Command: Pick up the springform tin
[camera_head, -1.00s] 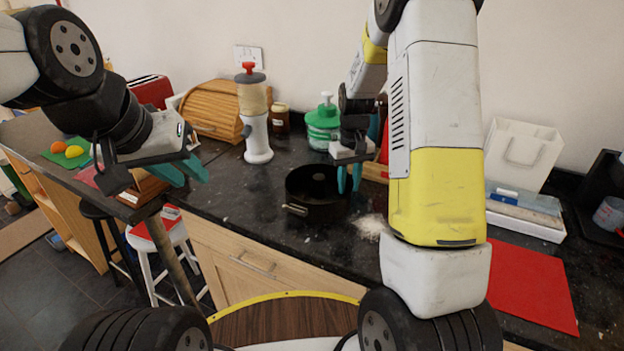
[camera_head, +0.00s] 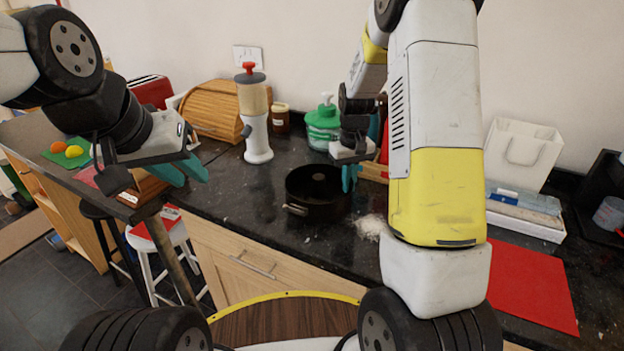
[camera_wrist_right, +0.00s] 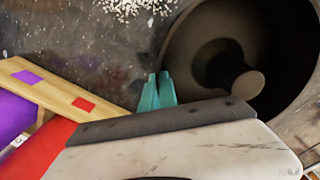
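The springform tin (camera_head: 305,213) is dark and round, with a raised centre tube and a latch at its front left. It stands on the dark granite counter. In the right wrist view the tin (camera_wrist_right: 190,42) fills the upper right, its inside visible. My right gripper (camera_head: 350,178) is at the tin's right rim. Its teal fingers (camera_wrist_right: 157,92) are drawn close together with the thin tin wall between them; the jaw partly hides the contact. My left gripper (camera_head: 184,171) is open and empty, well left of the tin, above the counter's corner.
White crumbs (camera_head: 370,227) lie right of the tin. Behind it stand a green-lidded jar (camera_head: 323,125), a white grinder (camera_head: 257,137) and a wooden bread bin (camera_head: 208,112). A wooden-edged item (camera_wrist_right: 62,95) lies beside my right gripper. A red mat (camera_head: 530,285) lies at right.

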